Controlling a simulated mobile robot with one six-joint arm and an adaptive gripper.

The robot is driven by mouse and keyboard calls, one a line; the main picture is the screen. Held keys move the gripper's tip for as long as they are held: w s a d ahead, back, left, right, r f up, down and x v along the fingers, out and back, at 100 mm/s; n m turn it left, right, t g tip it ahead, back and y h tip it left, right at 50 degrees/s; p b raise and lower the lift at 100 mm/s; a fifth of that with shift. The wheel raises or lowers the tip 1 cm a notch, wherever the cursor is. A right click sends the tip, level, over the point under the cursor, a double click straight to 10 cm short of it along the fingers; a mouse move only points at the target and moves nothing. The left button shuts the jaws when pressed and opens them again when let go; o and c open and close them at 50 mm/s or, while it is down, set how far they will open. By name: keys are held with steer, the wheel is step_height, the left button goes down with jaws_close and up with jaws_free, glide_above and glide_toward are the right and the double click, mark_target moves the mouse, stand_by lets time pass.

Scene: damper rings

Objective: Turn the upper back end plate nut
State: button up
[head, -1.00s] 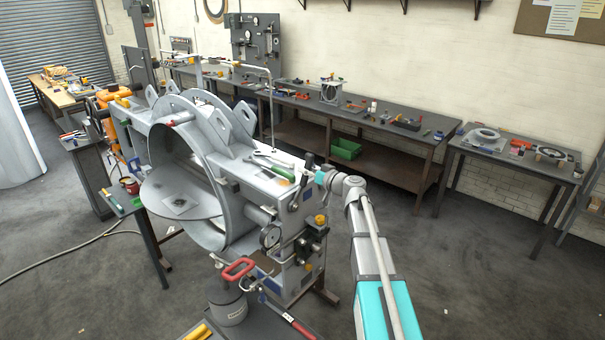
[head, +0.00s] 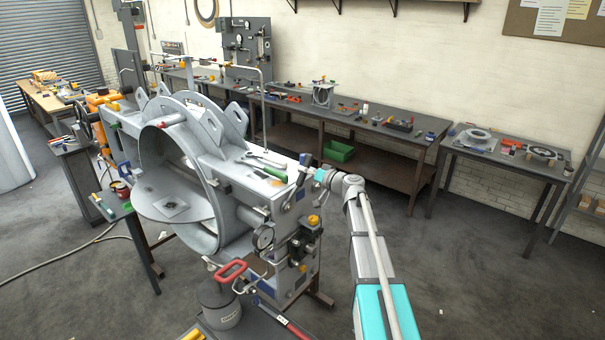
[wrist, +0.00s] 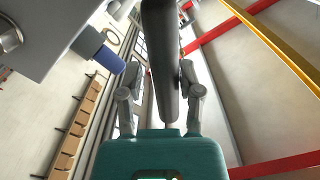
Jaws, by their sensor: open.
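The grey ring machine (head: 190,150) stands left of centre in the head view, with its end plate (head: 284,250) facing the front right. My gripper (head: 306,166) is at the plate's upper back corner, seen small. In the wrist view my gripper (wrist: 161,78) has its two fingers apart, one on each side of a long dark bar (wrist: 162,50). I cannot tell whether they touch it. A round metal nut or bolt head (wrist: 10,38) shows at the upper left on a grey surface. I cannot clearly make out the upper back nut in the head view.
A pressure gauge (head: 263,237) and a yellow knob (head: 314,220) stick out from the end plate. Loose tools lie on the machine top. A long workbench (head: 405,133) runs along the wall. The floor right of my arm is clear.

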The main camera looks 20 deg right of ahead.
steer(key=shift+w+d+f, duration=0.1)
steer(key=shift+w+d, duration=0.05)
steer(key=shift+d, duration=0.1)
steer(key=shift+w+d+f+m+b, duration=0.4)
steer(key=shift+d+f+m+b, duration=0.2)
steer(key=shift+f+m+b, duration=0.3)
steer(key=shift+w+d+f+m+b, duration=0.4)
steer(key=shift+d+f+m+b, duration=0.2)
steer(key=shift+m, duration=0.4)
steer(key=f+m+b, duration=0.1)
steer(key=w+d+f+m+b, duration=0.1)
steer(key=shift+d+f+m+b, duration=0.15)
steer(key=shift+f+m+b, duration=0.15)
steer(key=shift+f+b, duration=0.1)
steer(key=shift+s+r, duration=0.1)
steer(key=shift+r, duration=0.05)
